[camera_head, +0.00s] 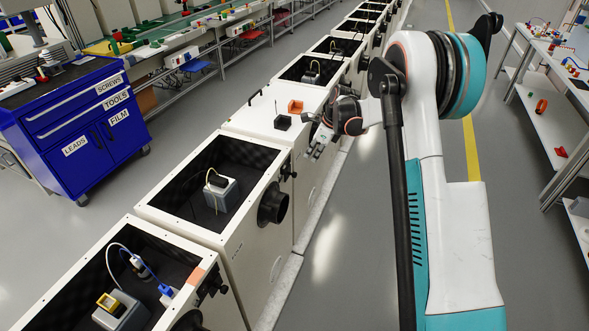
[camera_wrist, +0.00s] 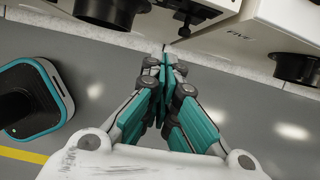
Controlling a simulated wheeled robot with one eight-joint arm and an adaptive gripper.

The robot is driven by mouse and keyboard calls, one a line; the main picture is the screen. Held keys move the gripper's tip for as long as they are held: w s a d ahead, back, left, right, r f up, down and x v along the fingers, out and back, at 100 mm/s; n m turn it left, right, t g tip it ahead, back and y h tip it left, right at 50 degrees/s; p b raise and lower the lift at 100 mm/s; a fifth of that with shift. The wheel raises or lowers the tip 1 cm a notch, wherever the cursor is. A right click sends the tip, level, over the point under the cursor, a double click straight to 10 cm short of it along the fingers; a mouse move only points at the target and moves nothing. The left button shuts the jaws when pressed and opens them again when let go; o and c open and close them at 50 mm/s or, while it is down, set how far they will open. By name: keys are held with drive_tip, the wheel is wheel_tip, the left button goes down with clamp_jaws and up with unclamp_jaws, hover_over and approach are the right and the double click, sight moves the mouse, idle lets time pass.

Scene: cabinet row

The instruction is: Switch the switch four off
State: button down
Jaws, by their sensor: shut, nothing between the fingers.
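My gripper (camera_head: 317,146) is beside the front of the cabinet row, near the closed-top cabinet (camera_head: 262,112). In the wrist view the fingers (camera_wrist: 168,64) are shut and empty, with the tips just short of the cabinet base. A small black switch-like part (camera_wrist: 186,18) sticks out of a white cabinet front at the top of the wrist view, beyond the fingertips and apart from them. The cabinet right of it bears the label FIVE (camera_wrist: 239,35). The switch's position cannot be told.
A black round port (camera_wrist: 296,67) juts from the FIVE cabinet, and another (camera_wrist: 110,10) stands left of the switch-like part. Open cabinets (camera_head: 180,212) stand nearer in the row. A blue tool cabinet (camera_head: 75,115) is at left, shelves (camera_head: 550,110) at right. The aisle floor is clear.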

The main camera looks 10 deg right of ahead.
sight(284, 170)
drive_tip(key=shift+w+d+f, duration=0.1)
drive_tip(key=shift+d+f, duration=0.05)
drive_tip(key=shift+f, duration=0.35)
drive_tip(key=w+a+f+b, duration=0.4)
drive_tip(key=a+f+b, duration=0.1)
drive_tip(key=f, duration=0.3)
drive_tip(key=shift+w+a+f, duration=0.25)
drive_tip(key=shift+a+f, duration=0.15)
drive_tip(key=shift+a, duration=0.2)
